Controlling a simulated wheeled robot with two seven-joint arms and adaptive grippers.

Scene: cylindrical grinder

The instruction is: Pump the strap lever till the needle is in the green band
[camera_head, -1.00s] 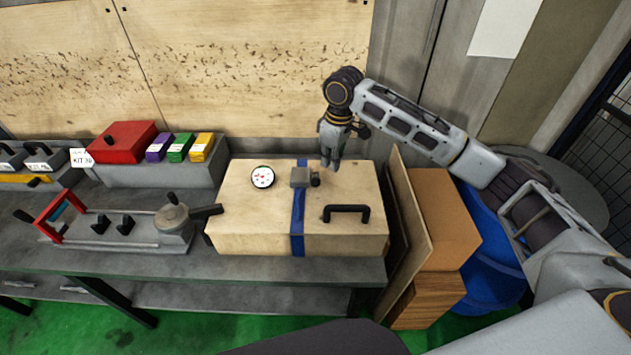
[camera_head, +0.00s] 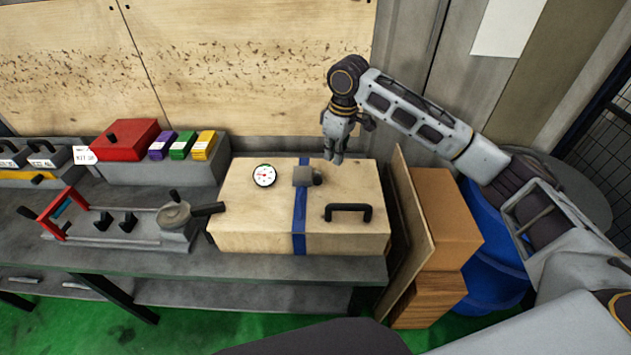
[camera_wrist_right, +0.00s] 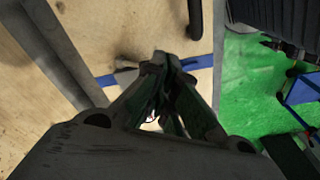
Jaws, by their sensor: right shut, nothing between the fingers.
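The pale wooden box (camera_head: 240,225) stands on the bench with a blue strap (camera_head: 299,240) around it. The strap also shows in the right wrist view (camera_wrist_right: 200,63). A small grey strap lever unit (camera_head: 303,176) sits on the strap on the lid. Left of it is a round white gauge (camera_head: 264,176) with red marks; its needle is too small to read. My right gripper (camera_head: 334,158) is shut and empty, pointing down above the back of the lid, behind and right of the lever. The right wrist view shows its fingers (camera_wrist_right: 167,64) together. My left gripper is out of view.
A black handle (camera_head: 348,208) stands on the lid's right front. Left of the box is a grey fixture (camera_head: 150,232) with a black arm reaching toward the box. A board (camera_head: 414,215) and cardboard box (camera_head: 447,225) stand at the right. The space above the lid is open.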

